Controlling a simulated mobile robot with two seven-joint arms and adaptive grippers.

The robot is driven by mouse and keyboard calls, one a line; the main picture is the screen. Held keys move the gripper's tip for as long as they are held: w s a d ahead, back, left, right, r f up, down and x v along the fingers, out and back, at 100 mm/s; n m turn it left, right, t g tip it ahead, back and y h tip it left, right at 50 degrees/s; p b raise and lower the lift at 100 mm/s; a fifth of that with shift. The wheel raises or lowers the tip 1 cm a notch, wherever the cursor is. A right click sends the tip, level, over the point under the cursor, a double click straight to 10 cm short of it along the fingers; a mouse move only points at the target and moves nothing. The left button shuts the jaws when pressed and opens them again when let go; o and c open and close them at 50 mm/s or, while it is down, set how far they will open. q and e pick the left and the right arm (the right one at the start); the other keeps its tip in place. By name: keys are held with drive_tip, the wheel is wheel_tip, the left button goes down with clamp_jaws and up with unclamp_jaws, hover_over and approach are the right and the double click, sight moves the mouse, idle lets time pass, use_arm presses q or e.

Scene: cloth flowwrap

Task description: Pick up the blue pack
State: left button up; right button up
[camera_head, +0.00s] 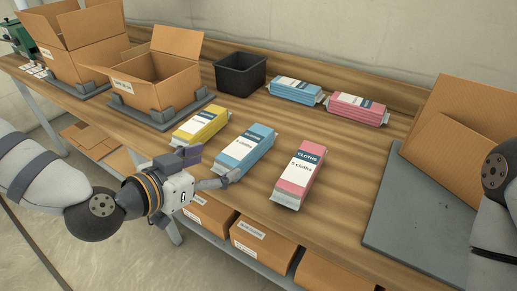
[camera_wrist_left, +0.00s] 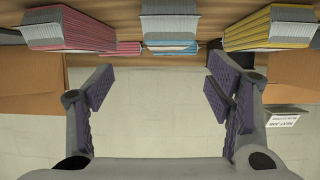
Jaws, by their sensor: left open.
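A blue cloth pack (camera_head: 246,149) with a white label lies near the front edge of the table, between a yellow pack (camera_head: 202,126) and a pink pack (camera_head: 301,173). A second blue pack (camera_head: 295,91) lies farther back. My left gripper (camera_head: 209,168) is open and empty at the table's front edge, close to the near end of the front blue pack. In the left wrist view, the blue pack's end (camera_wrist_left: 168,24) shows centred beyond the spread fingers (camera_wrist_left: 160,78), apart from them. My right gripper is out of view; only part of its arm shows at the right.
Open cardboard boxes (camera_head: 162,77) stand at the left. A grey mat (camera_head: 414,216) and cardboard (camera_head: 468,119) lie at the right. Boxes (camera_head: 262,243) sit on the shelf below.

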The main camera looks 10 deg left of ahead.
sight(237, 151)
use_arm(q)
drive_tip(key=x, duration=0.3)
drive_tip(key=b+x, duration=0.1)
drive_tip(key=x, duration=0.3)
drive_tip(key=a+b+x, duration=0.1)
drive_tip(key=x, duration=0.2)
drive_tip(key=shift+w+d+f, duration=0.15)
drive_tip(key=shift+w+f, duration=0.2)
drive_tip(key=shift+w, duration=0.1)
drive_tip(key=shift+w+d, duration=0.1)
drive_tip(key=shift+w, duration=0.15)
drive_tip(key=shift+r, duration=0.2)
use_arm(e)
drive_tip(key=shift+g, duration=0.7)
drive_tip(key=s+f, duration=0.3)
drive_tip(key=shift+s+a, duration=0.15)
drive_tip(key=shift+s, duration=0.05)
use_arm(q)
drive_tip(key=c, duration=1.2)
